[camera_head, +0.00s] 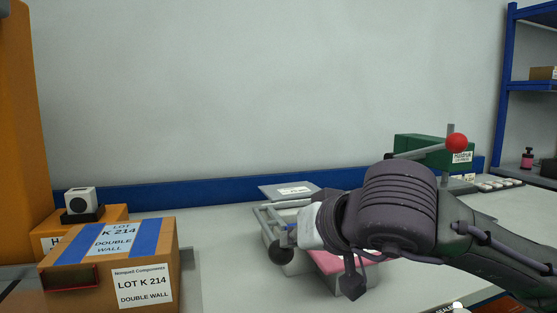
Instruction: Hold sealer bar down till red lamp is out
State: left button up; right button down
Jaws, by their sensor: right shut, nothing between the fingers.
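The sealer (296,262) is a low grey unit on the bench at the middle. Its metal bar (264,218) ends at the front in a round black knob (281,252). My right gripper (289,236) reaches in from the right, over the sealer and close to the knob. It is shut with nothing in it. My wrist hides much of the sealer, and I cannot tell whether the fingers touch the bar. A pink item (338,262) lies at the sealer's right, partly behind my wrist. I cannot make out a red lamp. My left gripper is out of view.
A carton with blue tape (150,258) stands at the left, with a white device (80,200) behind it. A green machine (420,149) with a red-knobbed lever (457,142) stands back right. A grey panel (288,190) lies behind the sealer. Bench is clear between carton and sealer.

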pick_arm(q)
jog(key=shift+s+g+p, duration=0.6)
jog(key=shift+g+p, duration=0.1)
jog(key=shift+p, duration=0.55)
pick_arm(e)
jog(key=s+d+r, duration=0.5)
jog(key=s+r, duration=0.2)
jog(key=r, duration=0.2)
jog(key=shift+d+r, duration=0.2)
jog(key=shift+r, duration=0.05)
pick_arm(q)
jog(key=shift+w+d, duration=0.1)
pick_arm(e)
jog(key=shift+s, duration=0.1)
